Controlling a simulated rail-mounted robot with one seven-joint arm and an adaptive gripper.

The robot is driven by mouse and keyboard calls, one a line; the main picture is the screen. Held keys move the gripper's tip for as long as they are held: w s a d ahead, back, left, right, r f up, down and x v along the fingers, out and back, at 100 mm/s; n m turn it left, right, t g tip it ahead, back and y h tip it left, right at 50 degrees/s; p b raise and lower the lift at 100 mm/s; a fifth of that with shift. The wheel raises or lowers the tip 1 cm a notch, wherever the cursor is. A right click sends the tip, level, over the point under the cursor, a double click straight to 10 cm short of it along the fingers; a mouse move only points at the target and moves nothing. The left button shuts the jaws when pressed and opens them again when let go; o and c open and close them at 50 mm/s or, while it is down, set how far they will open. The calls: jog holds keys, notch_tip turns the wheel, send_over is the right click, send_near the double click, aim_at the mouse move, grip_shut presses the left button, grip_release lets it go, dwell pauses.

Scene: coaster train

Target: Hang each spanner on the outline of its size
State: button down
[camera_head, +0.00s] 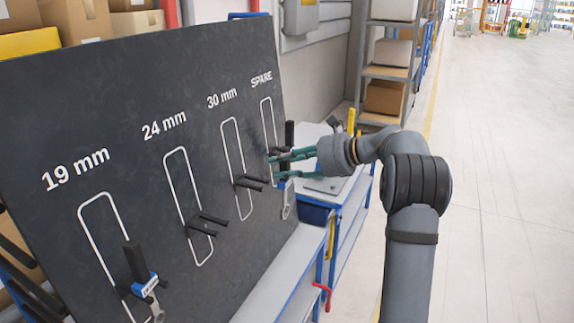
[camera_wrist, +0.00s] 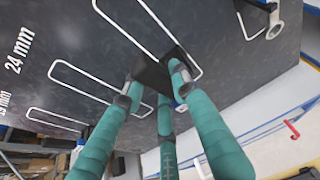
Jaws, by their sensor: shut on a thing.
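My gripper (camera_head: 282,162) is in front of the board near the SPARE outline (camera_head: 264,115). It is shut on a spanner with a black handle (camera_wrist: 153,75); its fingers hide part of it. In the wrist view it overlaps the lower end of the 30 mm outline (camera_wrist: 150,15). A metal ring end (camera_head: 286,211) shows below my gripper in the head view; I cannot tell which spanner it belongs to. Another spanner (camera_head: 146,285) is at the 19 mm outline (camera_head: 82,228). The 24 mm outline (camera_head: 168,185) and 30 mm outline (camera_head: 224,145) show bare black pegs.
The dark board (camera_head: 150,85) leans above a bench (camera_head: 275,268) with blue legs. A ring-ended tool (camera_wrist: 276,30) shows at the wrist view's upper right. A red clamp handle (camera_head: 324,296) juts from the bench. The floor at right is clear.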

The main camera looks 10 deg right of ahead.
jog(key=w+a+p, duration=0.3)
jog(key=w+a, duration=0.2)
jog(key=a, duration=0.1)
jog(key=shift+a, duration=0.35)
dwell(1.7)
jog(key=shift+r, duration=0.1)
jog(key=shift+f+b, duration=0.7)
jog(key=shift+f, duration=0.15)
dwell(1.2)
jog(key=c, duration=1.3)
grip_release()
jog(key=shift+d, duration=0.15)
jog(key=v, duration=1.2)
jog(key=shift+f, duration=0.1)
